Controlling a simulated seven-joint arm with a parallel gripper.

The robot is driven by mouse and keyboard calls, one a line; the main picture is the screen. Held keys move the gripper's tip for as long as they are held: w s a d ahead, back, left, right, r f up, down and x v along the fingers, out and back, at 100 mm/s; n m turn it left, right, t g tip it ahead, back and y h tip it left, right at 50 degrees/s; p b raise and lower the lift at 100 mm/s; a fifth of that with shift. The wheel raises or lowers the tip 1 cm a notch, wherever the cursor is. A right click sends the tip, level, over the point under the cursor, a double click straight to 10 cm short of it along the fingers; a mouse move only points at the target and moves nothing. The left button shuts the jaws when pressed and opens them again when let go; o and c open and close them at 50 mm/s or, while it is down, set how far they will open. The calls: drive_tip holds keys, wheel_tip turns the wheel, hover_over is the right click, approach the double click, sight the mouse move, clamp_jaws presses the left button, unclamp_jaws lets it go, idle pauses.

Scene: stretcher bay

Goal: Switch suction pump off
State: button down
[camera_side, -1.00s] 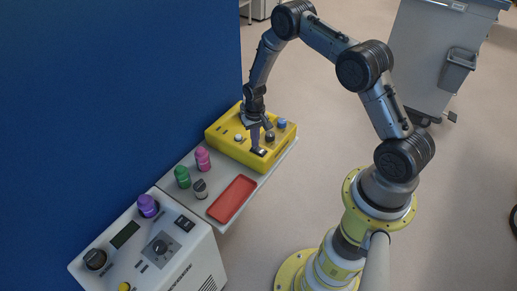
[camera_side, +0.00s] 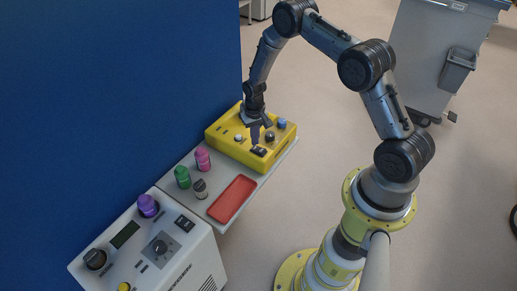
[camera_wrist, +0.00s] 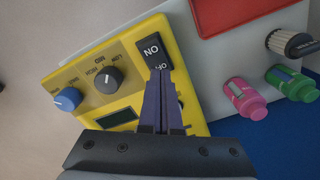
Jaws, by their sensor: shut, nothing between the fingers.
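The suction pump is a yellow box (camera_side: 222,146) on the grey shelf, with a black rocker switch (camera_side: 259,152) at its front corner. In the wrist view the rocker (camera_wrist: 153,45) reads ON at its far end; the OFF end is partly covered by my fingers. My gripper (camera_side: 255,146) is shut and empty, pointing down at the switch. In the wrist view its fingertips (camera_wrist: 160,72) overlap the OFF end. I cannot tell whether they touch it or which end is pressed.
The pump also carries a dark knob (camera_wrist: 109,79) and a blue knob (camera_wrist: 68,99). A red tray (camera_side: 232,199), pink (camera_side: 203,159) and green (camera_side: 182,177) capped items and a dark-topped one (camera_side: 200,189) share the shelf. A blue wall (camera_side: 110,80) stands behind; a white machine (camera_side: 150,250) is front left.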

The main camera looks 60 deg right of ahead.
sight(255, 148)
wheel_tip(255, 148, up, 5)
drive_tip(key=shift+r, duration=0.1)
idle(0.6)
